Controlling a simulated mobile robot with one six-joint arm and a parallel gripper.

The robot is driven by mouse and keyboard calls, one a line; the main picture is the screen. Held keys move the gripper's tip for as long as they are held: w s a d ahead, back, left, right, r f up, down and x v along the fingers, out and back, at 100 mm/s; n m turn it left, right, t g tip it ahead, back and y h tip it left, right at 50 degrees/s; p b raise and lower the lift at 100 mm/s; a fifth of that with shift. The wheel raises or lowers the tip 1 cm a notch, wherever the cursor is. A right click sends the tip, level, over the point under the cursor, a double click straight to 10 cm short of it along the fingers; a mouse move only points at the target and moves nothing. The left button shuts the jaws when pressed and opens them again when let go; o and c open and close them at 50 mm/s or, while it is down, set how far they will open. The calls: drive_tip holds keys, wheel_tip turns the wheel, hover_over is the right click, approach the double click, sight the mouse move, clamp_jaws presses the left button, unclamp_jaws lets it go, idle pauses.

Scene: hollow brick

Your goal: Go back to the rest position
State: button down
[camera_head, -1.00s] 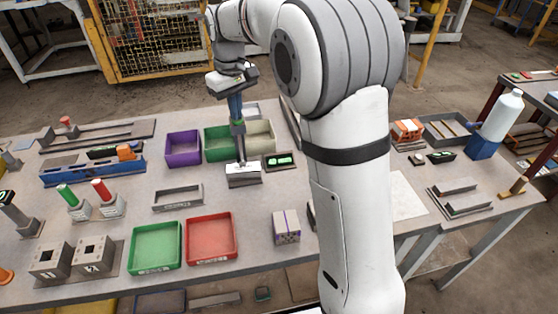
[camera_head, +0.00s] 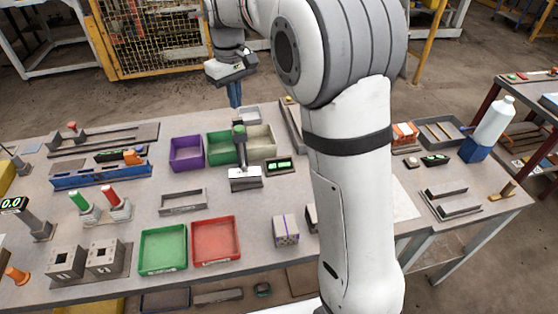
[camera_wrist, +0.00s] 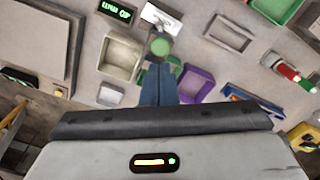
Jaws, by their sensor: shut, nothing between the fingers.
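My gripper (camera_head: 236,104) is up at the back of the table, fingers pointing down and shut with nothing between them. Its blue fingers show together in the wrist view (camera_wrist: 158,80). Just below them in the head view is a green-knobbed handle (camera_head: 239,131) standing on a small white-topped device (camera_head: 245,178). The green knob also shows in the wrist view (camera_wrist: 159,46), apart from the fingertips. A light hollow brick with purple lines (camera_head: 285,230) sits near the table's front middle.
Purple (camera_head: 186,154), dark green and beige bins stand behind the device. A green tray (camera_head: 163,249) and a red tray (camera_head: 215,240) lie in front. A lit green display (camera_head: 279,166) is beside the device. My arm hides part of the table's right half.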

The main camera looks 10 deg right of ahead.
drive_tip(key=shift+r, duration=0.3)
drive_tip(key=s+d+r+m+t, duration=0.1)
drive_tip(key=s+d, duration=0.2)
drive_tip(key=s, duration=0.3)
drive_tip(key=s+d+r+m, duration=0.1)
drive_tip(key=s+d+m, duration=0.1)
drive_tip(key=s+d, duration=0.3)
drive_tip(key=s+d+f+m+t, duration=0.1)
drive_tip(key=s+d+f, duration=0.1)
drive_tip(key=s, duration=0.6)
drive_tip(key=s+d+f+m+t, duration=0.1)
drive_tip(key=s+f+m, duration=0.1)
drive_tip(key=s, duration=0.7)
drive_tip(key=shift+d+f, duration=0.35)
drive_tip(key=shift+f, duration=0.45)
